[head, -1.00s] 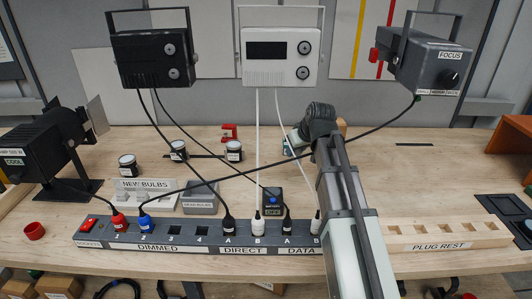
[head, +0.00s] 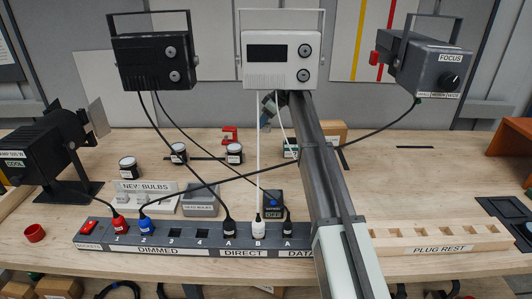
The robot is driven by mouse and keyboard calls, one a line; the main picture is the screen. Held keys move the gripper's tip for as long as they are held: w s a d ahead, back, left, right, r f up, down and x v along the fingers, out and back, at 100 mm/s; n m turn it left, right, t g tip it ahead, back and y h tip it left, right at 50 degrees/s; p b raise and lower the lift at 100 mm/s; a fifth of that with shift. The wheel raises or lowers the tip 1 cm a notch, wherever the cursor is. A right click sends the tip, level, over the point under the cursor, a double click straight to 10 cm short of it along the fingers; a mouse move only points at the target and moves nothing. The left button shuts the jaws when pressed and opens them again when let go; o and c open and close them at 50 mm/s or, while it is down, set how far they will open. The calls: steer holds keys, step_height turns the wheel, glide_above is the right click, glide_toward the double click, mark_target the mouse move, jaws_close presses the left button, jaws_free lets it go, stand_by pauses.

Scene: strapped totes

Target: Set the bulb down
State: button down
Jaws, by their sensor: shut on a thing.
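My gripper (head: 266,118) is a small dark shape below the white hanging fixture, well above and behind the socket strip. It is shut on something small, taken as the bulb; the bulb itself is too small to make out. The white tray marked NEW BULBS (head: 128,187) lies on the bench to the left and holds pale, clear shapes. A grey box with a bulbs label (head: 200,209) stands just right of it. My gripper is away from both, further back and to the right.
A socket strip (head: 190,240) with plugged cables runs along the front. Several dark jars (head: 179,153) and a red clamp (head: 229,135) stand behind the trays. The wooden plug rest (head: 440,240) lies right; bench behind it is mostly clear.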

steer(key=shift+f, duration=4.95)
steer(key=shift+f, duration=0.15)
steer(key=c, duration=0.8)
jaws_free()
steer(key=shift+c, duration=0.2)
steer(key=v, duration=1.2)
